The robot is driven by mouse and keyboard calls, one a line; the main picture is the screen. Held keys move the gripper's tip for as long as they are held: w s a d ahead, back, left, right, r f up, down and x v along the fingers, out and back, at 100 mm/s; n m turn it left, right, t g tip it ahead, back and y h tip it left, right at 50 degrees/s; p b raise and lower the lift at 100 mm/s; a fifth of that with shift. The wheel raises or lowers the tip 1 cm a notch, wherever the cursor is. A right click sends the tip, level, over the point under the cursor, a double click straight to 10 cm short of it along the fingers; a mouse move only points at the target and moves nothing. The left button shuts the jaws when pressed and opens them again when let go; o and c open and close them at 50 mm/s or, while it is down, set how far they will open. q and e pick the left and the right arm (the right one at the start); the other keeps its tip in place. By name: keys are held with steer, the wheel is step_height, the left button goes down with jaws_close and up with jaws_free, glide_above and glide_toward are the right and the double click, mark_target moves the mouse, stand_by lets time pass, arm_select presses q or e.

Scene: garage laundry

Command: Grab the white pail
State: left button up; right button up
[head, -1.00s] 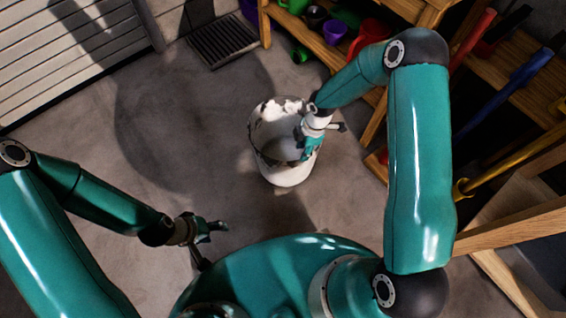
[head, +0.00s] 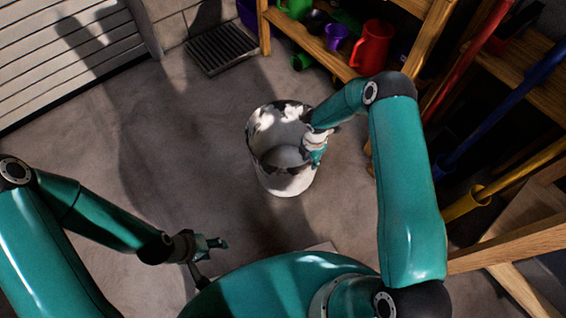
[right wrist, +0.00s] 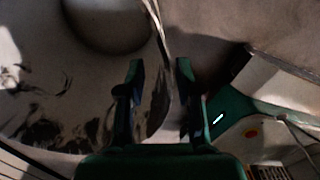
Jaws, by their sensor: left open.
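The white pail (head: 268,165), with dark worn patches, stands upright on the floor in the middle of the head view, its mouth facing up. My right gripper (head: 315,155) is at the pail's right rim. In the right wrist view the fingers of this gripper (right wrist: 160,90) are apart, with the edge of the pail (right wrist: 60,85) running between them. I see no clear contact of both fingers with the wall. My left gripper (head: 215,250) is open and empty, low at the left, away from the pail.
A wooden shelf (head: 310,45) with a red jug (head: 372,45), a purple cup (head: 335,36) and green items stands behind and right. Long-handled tools lean at the right. A floor grate (head: 222,47) lies at the back. Floor left of the pail is clear.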

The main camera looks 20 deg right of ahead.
mark_target(310, 165)
steer(key=shift+s+f+b, duration=0.15)
steer(key=shift+f+b, duration=0.75)
steer(key=shift+f, duration=1.8)
steer(key=shift+f+b, duration=0.25)
steer(key=shift+b, duration=0.2)
jaws_close()
steer(key=shift+r, duration=0.1)
